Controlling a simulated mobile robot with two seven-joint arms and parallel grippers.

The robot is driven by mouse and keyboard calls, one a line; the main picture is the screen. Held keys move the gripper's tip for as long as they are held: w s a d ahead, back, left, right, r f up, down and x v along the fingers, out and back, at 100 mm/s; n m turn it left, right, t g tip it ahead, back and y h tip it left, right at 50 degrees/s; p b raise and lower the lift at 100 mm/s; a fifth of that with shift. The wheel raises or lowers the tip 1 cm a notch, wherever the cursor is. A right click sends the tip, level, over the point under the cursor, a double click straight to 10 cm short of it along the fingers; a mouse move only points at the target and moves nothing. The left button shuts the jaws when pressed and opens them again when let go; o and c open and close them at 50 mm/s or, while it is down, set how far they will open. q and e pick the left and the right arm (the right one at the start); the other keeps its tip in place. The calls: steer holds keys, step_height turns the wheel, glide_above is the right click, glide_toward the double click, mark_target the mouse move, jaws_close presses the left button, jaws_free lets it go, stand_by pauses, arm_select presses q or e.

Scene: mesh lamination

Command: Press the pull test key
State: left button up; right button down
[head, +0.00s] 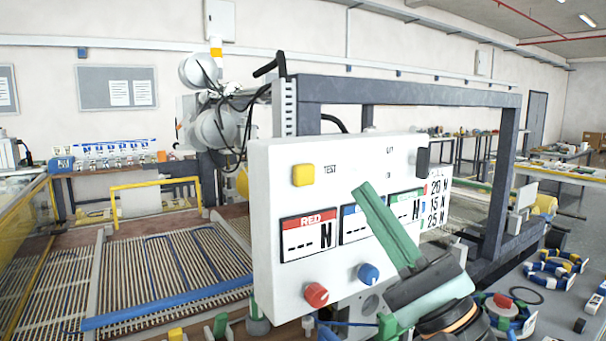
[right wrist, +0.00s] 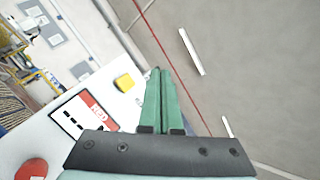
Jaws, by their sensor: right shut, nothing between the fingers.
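A white control panel (head: 275,215) stands upright in the middle of the head view. A yellow key (head: 303,175) beside the word TEST is at its upper left. The yellow key also shows in the right wrist view (right wrist: 125,82), to the left of the fingers. My right gripper (head: 362,192), with green fingers, is shut and empty in front of the panel. Its fingertips are to the right of the yellow key and apart from it. The fingers hide part of the blue and green displays. In the right wrist view the green fingers (right wrist: 160,72) lie together. My left gripper is not in view.
The panel carries a RED display (head: 308,236), a red knob (head: 316,294), a blue knob (head: 368,274) and a black part (head: 423,162) at upper right. A dark frame (head: 400,91) stands behind it. A slatted bed (head: 165,275) lies left.

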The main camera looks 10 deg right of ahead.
mark_target(307, 166)
steer(key=shift+s, duration=0.1)
steer(key=shift+w+a, duration=0.5)
steer(key=shift+w, duration=0.9)
steer(key=shift+w+a, duration=0.5)
steer(key=shift+w, duration=0.9)
steer(key=shift+w+a, duration=0.5)
steer(key=shift+w, duration=0.9)
steer(key=shift+w+a, duration=0.1)
steer(key=shift+w, duration=0.3)
steer(key=shift+w+a, duration=0.2)
steer(key=shift+w, duration=0.3)
steer(key=shift+s, duration=0.1)
steer(key=shift+s+d+p, duration=0.35)
steer(key=shift+s, duration=0.45)
